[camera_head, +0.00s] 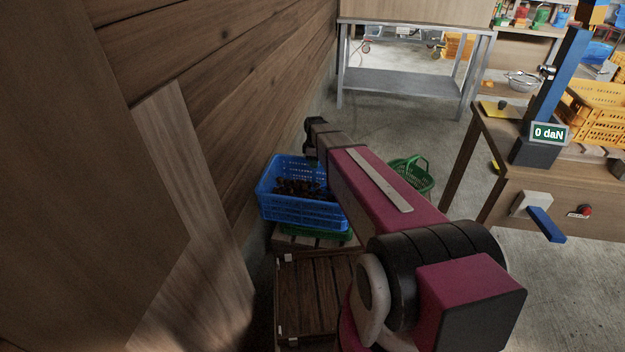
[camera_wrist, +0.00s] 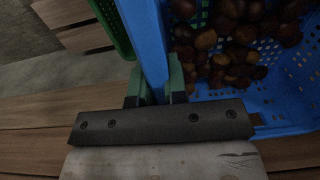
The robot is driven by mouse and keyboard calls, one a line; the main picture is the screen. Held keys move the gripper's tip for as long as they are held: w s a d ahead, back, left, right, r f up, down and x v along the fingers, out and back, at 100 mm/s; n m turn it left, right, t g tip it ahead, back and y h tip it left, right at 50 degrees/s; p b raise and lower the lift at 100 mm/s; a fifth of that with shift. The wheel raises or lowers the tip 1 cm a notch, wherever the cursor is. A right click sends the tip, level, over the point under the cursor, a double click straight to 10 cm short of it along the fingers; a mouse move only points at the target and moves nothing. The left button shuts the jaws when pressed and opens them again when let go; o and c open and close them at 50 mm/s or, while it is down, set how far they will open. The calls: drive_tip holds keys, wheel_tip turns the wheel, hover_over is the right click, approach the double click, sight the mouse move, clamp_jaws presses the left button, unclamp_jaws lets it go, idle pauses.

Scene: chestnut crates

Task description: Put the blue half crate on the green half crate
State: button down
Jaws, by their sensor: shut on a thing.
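The blue half crate (camera_head: 300,212), holding brown chestnuts, is by the wooden wall in the head view. The green half crate (camera_head: 318,233) shows as a strip under its lower front edge; most of it is hidden. I cannot tell whether the two touch. In the wrist view, my gripper (camera_wrist: 159,88) is shut on one wall of the blue half crate (camera_wrist: 147,40), a green finger on each side. Chestnuts lie to the right of that wall. A green mesh edge (camera_wrist: 112,24) shows to its left. My arm hides the blue crate's right side in the head view.
A dark slatted wooden crate (camera_head: 315,290) stands in front of the crates. A green basket (camera_head: 415,178) is on the floor beyond my arm. The wooden wall (camera_head: 240,90) is close on the left. A workbench (camera_head: 545,185) stands on the right, with open floor before it.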

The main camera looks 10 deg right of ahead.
drive_tip(key=w+d+f, duration=0.7)
drive_tip(key=f, duration=0.3)
drive_tip(key=shift+d, duration=0.35)
drive_tip(key=shift+f, duration=0.2)
drive_tip(key=c, duration=1.2)
unclamp_jaws()
drive_tip(key=shift+o, duration=0.2)
wheel_tip(320, 180, up, 12)
drive_tip(key=s+r+m, duration=0.1)
drive_tip(key=s+m, duration=0.6)
drive_tip(key=s, duration=0.8)
drive_tip(key=s+a+r+m, duration=0.1)
drive_tip(key=s+m, duration=0.6)
drive_tip(key=s, duration=0.8)
drive_tip(key=shift+s+r, duration=0.4)
drive_tip(key=shift+r, duration=0.1)
